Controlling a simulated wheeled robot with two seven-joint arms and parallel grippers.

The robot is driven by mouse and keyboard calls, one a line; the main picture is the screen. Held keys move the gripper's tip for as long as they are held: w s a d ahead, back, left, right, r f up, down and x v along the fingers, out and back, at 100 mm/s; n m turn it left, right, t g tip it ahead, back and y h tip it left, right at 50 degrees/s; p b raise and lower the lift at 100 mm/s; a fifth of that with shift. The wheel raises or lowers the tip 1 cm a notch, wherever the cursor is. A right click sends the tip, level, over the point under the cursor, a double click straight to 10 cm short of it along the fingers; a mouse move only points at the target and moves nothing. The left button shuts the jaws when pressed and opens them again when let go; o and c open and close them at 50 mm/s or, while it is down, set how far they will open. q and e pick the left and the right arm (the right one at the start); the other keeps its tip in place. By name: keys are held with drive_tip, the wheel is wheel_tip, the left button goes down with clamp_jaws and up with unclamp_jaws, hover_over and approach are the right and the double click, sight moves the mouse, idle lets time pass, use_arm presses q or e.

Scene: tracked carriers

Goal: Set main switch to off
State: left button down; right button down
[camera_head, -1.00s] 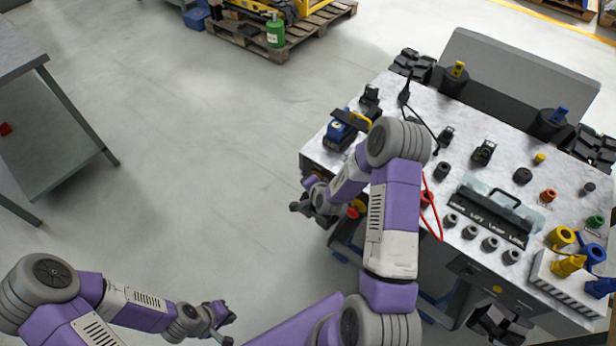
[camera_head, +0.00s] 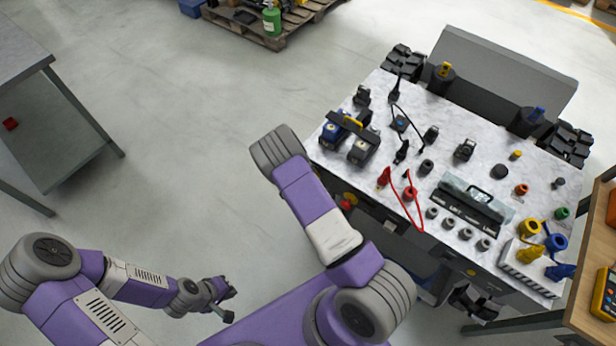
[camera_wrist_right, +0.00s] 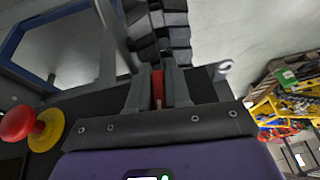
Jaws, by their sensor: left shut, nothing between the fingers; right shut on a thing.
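In the right wrist view my right gripper (camera_wrist_right: 157,92) is shut on a narrow red piece (camera_wrist_right: 157,85), which looks like the handle of the main switch. Its turn position cannot be told, as the fingers cover most of it. A round red knob on a yellow collar (camera_wrist_right: 38,128) stands to the left, apart from the fingers. In the head view red and yellow control parts (camera_head: 348,201) show on the cart's side, and my right gripper is hidden behind my arm. My left gripper (camera_head: 227,301) is shut and empty, low over the floor.
The cart's pale top (camera_head: 400,95) carries blue-black devices (camera_head: 348,138), cables, several knobs and a socket block (camera_head: 525,270). A grey table (camera_head: 25,65) stands left and a wooden bench (camera_head: 590,250) right. The floor between table and cart is free.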

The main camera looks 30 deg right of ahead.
drive_tip(key=shift+g+p, duration=0.4)
drive_tip(key=shift+p, duration=0.1)
idle(0.4)
drive_tip(key=c, duration=1.2)
unclamp_jaws()
drive_tip(key=shift+o, duration=0.2)
drive_tip(key=p+v, duration=0.1)
drive_tip(key=v, duration=0.6)
drive_tip(key=shift+a+r, duration=0.2)
